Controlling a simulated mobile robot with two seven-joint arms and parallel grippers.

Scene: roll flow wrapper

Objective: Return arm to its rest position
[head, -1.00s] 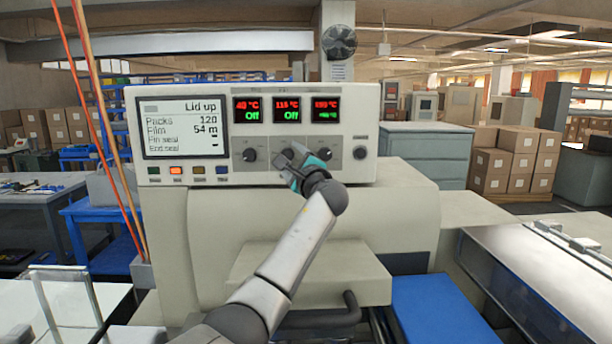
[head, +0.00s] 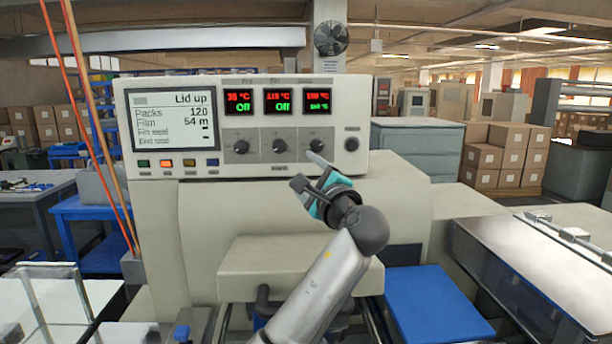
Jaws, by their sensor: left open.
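My left gripper (head: 307,172) is open and empty, with grey fingers and teal parts. It is in front of the control panel (head: 225,170), just below the rightmost of three large dark knobs (head: 316,145). One finger tip comes close to that knob in the picture; I cannot tell whether they touch. My left arm (head: 325,290) reaches up from the bottom edge. The panel has a white screen (head: 170,120) reading "Lid up" and three red-and-green displays (head: 277,102); the left and middle ones read "Off". My right gripper is not in view.
Below the panel a cream machine housing (head: 225,215) juts forward, with a dark handle under it. A blue surface (head: 435,305) lies to the right. A long lidded unit (head: 530,260) stands further right. Orange cords (head: 85,120) hang at the left.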

